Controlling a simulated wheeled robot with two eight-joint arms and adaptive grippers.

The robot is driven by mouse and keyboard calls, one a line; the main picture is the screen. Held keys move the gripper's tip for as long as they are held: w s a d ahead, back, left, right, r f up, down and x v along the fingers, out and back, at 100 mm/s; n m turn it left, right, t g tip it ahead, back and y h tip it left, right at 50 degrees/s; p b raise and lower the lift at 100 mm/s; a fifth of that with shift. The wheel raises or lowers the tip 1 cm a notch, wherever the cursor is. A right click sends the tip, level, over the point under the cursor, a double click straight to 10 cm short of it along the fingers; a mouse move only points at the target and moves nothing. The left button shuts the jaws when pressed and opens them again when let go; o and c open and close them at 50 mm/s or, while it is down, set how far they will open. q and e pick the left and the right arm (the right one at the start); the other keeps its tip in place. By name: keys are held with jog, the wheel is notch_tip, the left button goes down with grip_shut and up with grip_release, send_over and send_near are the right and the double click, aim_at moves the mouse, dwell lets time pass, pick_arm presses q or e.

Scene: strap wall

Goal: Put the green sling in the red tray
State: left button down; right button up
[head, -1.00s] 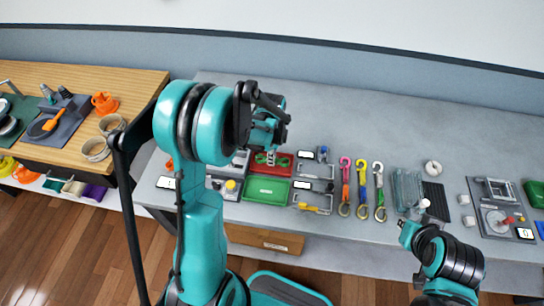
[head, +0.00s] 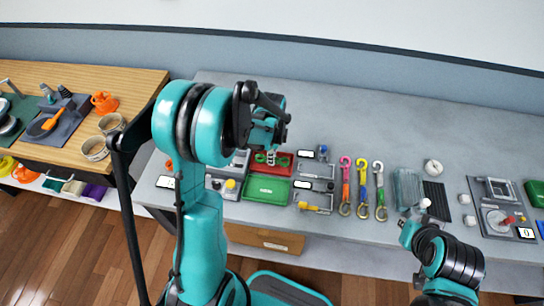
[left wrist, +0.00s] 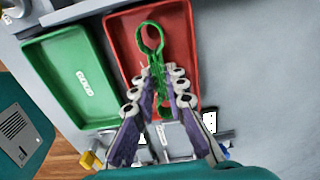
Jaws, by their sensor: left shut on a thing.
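The green sling (left wrist: 152,40) is held between the fingers of my left gripper (left wrist: 161,75) in the left wrist view, with its loop standing out beyond the fingertips. The red tray (left wrist: 185,45) lies behind the sling and the fingers. In the head view, my left gripper (head: 270,150) is at the red tray (head: 287,170), and parts of the green sling (head: 284,161) show against it. I cannot tell whether the sling touches the tray floor. My right arm's end (head: 408,232) shows at the lower right; its fingers cannot be made out.
A green tray (head: 266,189) lies directly in front of the red tray. Several coloured straps with hooks (head: 362,185) lie to the right. Grey fixtures and small parts stand around the trays. The back of the grey table (head: 360,115) is clear.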

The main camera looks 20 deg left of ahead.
pick_arm(q)
jog(key=shift+f, duration=0.15)
jog(key=c, duration=1.1)
grip_release()
jog(key=shift+o, duration=0.2)
jog(key=shift+r+p, duration=1.9)
jog(key=shift+r, duration=1.2)
jog(key=shift+c, duration=0.3)
